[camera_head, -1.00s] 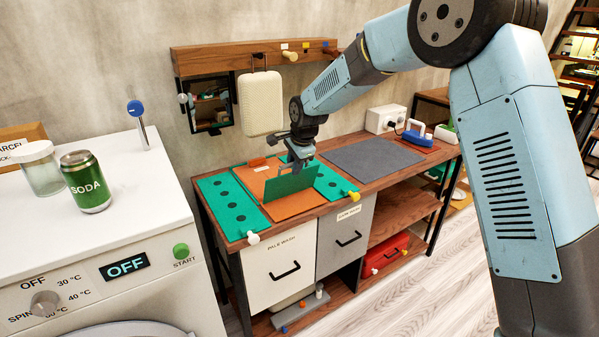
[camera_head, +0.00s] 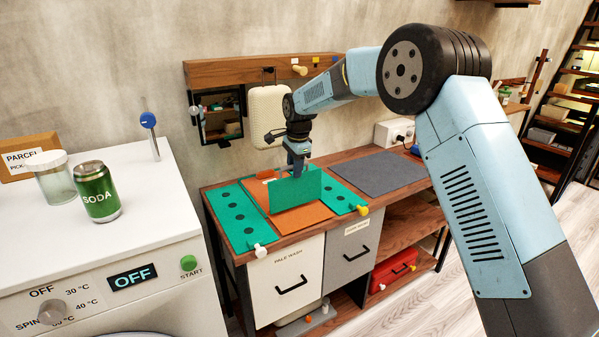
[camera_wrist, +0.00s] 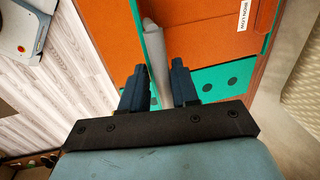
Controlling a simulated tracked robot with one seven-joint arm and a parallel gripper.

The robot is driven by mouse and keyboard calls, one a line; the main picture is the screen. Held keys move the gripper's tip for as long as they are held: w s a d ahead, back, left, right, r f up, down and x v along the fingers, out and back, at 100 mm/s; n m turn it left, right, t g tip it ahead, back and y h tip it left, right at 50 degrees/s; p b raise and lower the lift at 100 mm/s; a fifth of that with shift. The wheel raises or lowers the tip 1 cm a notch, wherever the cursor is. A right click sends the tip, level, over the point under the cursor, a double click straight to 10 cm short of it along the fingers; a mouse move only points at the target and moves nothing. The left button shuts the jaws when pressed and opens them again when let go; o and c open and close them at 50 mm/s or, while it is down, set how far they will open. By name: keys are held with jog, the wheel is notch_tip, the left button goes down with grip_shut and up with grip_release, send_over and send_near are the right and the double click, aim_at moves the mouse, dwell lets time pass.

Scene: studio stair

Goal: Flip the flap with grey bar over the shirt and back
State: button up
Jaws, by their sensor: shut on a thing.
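The flap (camera_head: 296,192) is a green panel standing up steeply from the work surface in the head view. Its grey bar (camera_wrist: 157,45) shows in the wrist view as a pale grey rod along the flap's edge. My gripper (camera_head: 297,174) is at the flap's top edge. In the wrist view its two dark fingers (camera_wrist: 158,72) are on either side of the bar, shut on it. A flat orange area (camera_head: 301,218) lies in front of the flap, with more orange behind it; I cannot tell shirt from board there. Green side panels with dark dots (camera_head: 237,217) lie flat.
A grey mat (camera_head: 377,165) lies to the right on the bench. A white padded thing (camera_head: 268,116) hangs on the wall behind. A washing machine (camera_head: 120,229) stands to the left, with a soda can (camera_head: 97,192) and a jar (camera_head: 55,178) on it.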

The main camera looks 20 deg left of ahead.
jog(key=shift+o, duration=0.4)
jog(key=shift+w+a+f+g+h, duration=0.15)
jog(key=shift+w+a+g+h, duration=0.15)
jog(key=shift+w+a, duration=0.4)
jog(key=shift+w+a+f+g+h, duration=0.2)
jog(key=shift+w+a+h, duration=0.1)
jog(key=shift+w+a, duration=0.4)
jog(key=shift+s+a, duration=0.1)
jog(key=shift+s, duration=0.05)
jog(key=shift+o, duration=0.5)
jog(key=shift+w+a+f+g+h, duration=0.35)
jog(key=shift+w+a, duration=0.25)
jog(key=shift+a, duration=0.15)
jog(key=shift+w+a+f+g+h, duration=0.25)
jog(key=shift+w+a+h, duration=0.1)
jog(key=shift+w+a, duration=0.3)
jog(key=shift+s, duration=0.1)
jog(key=shift+s+d+r, duration=0.3)
jog(key=shift+s+d+r+t+y, duration=0.25)
jog(key=shift+s+d+r+y, duration=0.1)
jog(key=shift+s+d, duration=0.3)
jog(key=shift+s+d+r+t+y, duration=0.3)
jog(key=shift+s+d, duration=0.2)
jog(key=shift+d, duration=0.2)
jog(key=shift+c, duration=0.7)
